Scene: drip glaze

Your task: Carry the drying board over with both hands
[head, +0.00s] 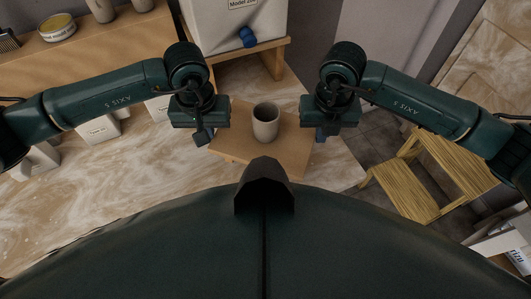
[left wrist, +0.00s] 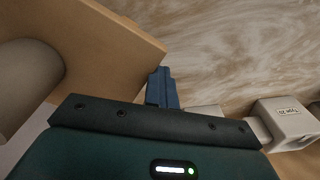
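The drying board (head: 235,149) is a flat tan wooden slab in the middle of the head view, with a grey-brown cup (head: 265,125) upright on it. My left gripper (head: 203,137) is at the board's left edge and my right gripper (head: 320,133) at its right edge. In the left wrist view the board (left wrist: 120,50) fills the upper left, with part of the cup (left wrist: 25,85) on it. The left gripper's blue fingers (left wrist: 162,88) show beside the board's edge there; their grip is unclear. The right fingers are mostly hidden behind their housing.
A marbled worktop (head: 100,195) stretches left. A large white container (head: 235,25) with a blue tap stands on a wooden stand (head: 270,62) behind the board. Labelled white containers (head: 98,128) stand at the left. A wooden step stool (head: 400,190) is on the floor at right.

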